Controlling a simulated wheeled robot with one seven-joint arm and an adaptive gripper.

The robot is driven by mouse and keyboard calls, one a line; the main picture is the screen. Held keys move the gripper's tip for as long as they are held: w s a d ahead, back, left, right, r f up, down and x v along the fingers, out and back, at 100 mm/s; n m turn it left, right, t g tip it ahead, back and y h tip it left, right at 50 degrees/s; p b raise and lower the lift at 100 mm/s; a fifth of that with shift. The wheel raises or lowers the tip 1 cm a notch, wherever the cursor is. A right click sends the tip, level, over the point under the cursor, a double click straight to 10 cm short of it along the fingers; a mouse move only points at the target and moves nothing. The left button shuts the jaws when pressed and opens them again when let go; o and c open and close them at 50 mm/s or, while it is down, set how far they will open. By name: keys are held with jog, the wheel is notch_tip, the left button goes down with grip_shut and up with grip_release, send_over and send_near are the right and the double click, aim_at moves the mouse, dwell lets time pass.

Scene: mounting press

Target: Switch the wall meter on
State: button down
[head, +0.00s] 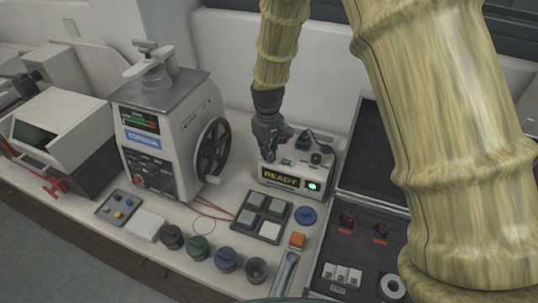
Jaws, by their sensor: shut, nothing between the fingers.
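A white box-shaped unit (299,179) stands at the back of the bench near the wall. Its front has a dark display reading READY in yellow letters and a lit green light or button at the right. Its top carries small controls and a dark round part. It looks most like the meter, but I cannot tell for sure. My gripper (271,156) is shut and empty, pointing down at the left part of the unit's top. I cannot tell whether it touches the unit. The gripper hides part of the top.
A mounting press (166,135) with a black handwheel (212,150) stands left of the unit. In front are a tray of grey squares (262,214), several round pots and an orange block (296,239). An open case (363,225) lies right. My arm covers the upper right.

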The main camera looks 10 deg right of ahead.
jog(key=shift+r+p, duration=2.55)
jog(key=shift+r, duration=0.85)
